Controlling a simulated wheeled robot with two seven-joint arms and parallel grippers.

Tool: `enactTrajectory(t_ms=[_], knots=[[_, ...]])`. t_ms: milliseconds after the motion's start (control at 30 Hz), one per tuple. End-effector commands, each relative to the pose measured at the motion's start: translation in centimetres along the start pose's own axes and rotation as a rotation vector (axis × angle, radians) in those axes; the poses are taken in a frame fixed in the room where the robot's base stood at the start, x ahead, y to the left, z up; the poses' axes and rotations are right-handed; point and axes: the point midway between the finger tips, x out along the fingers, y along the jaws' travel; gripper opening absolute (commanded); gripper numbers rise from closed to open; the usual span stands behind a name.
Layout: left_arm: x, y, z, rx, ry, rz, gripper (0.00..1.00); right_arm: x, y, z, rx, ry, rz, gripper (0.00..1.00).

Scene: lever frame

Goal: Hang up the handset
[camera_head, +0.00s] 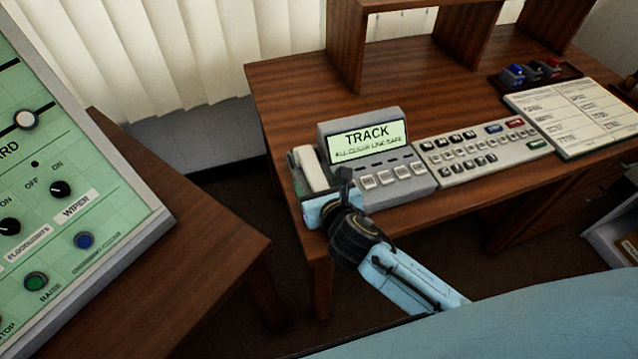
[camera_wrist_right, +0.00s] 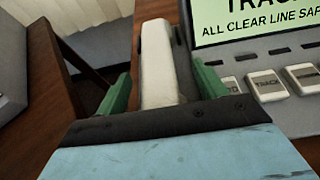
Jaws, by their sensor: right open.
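The handset (camera_head: 312,167) is a pale, narrow bar at the left end of the grey phone unit (camera_head: 392,181), whose screen reads TRACK. It looks to be lying in its place along the unit's side; its near end is hidden by my gripper. My right gripper (camera_head: 322,188) is at the near end of the handset. In the right wrist view the handset (camera_wrist_right: 158,65) stands between the two green fingers (camera_wrist_right: 160,92), which are open with a gap on the right side. My left gripper is not in view.
A grey keypad (camera_head: 482,151) and a paper chart (camera_head: 580,115) lie to the right on the wooden desk (camera_head: 300,90). A shelf stands behind. A green control panel (camera_head: 60,190) stands at the left, with a floor gap between it and the desk.

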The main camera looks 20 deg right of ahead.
Motion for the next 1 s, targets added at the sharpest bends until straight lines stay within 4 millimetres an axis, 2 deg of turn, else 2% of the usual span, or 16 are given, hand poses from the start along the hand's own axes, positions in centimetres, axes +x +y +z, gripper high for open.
enactTrajectory(t_ms=[267, 367, 700, 833, 1000], knots=[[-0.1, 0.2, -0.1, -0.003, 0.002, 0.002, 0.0, -0.2, 0.0, -0.1, 0.0, 0.003, 0.0, 0.7], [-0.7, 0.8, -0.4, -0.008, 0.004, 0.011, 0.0, -1.9, 0.0, 0.0, -0.003, 0.004, 0.0, 0.7], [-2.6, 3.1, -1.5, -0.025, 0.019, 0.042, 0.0, -9.7, 0.0, 0.1, -0.001, 0.003, 0.001, 0.7], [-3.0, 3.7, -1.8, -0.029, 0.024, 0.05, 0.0, -11.8, 0.0, 0.0, -0.001, 0.003, 0.001, 0.7], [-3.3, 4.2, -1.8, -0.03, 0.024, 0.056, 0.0, -13.2, 0.0, 0.0, 0.0, 0.001, 0.0, 0.7]])
